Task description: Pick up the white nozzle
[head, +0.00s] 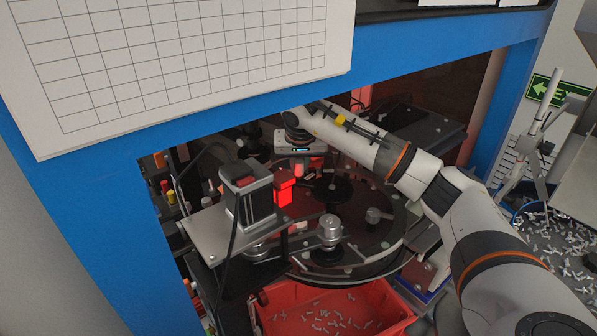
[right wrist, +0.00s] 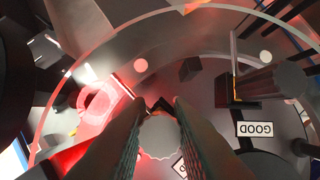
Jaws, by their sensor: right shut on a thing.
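My right gripper (head: 302,168) reaches in from the right under the blue frame, over the far side of the round glass disc (head: 375,250). In the right wrist view, its two ridged fingers (right wrist: 162,112) are shut on a pale, round piece with a scalloped rim, which looks like the white nozzle (right wrist: 160,137). Only its round end shows; the rest is hidden between the fingers. In the head view the piece is too small and covered to make out. I cannot tell whether it is clear of the disc. My left gripper is not in view.
A camera unit on a metal plate (head: 205,236) stands left of the disc, with a glowing red light (head: 285,192) beside it. A red bin (head: 285,302) of small parts sits below. The blue frame (head: 420,72) crosses above my arm. A "GOOD" label (right wrist: 255,130) shows in the wrist view.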

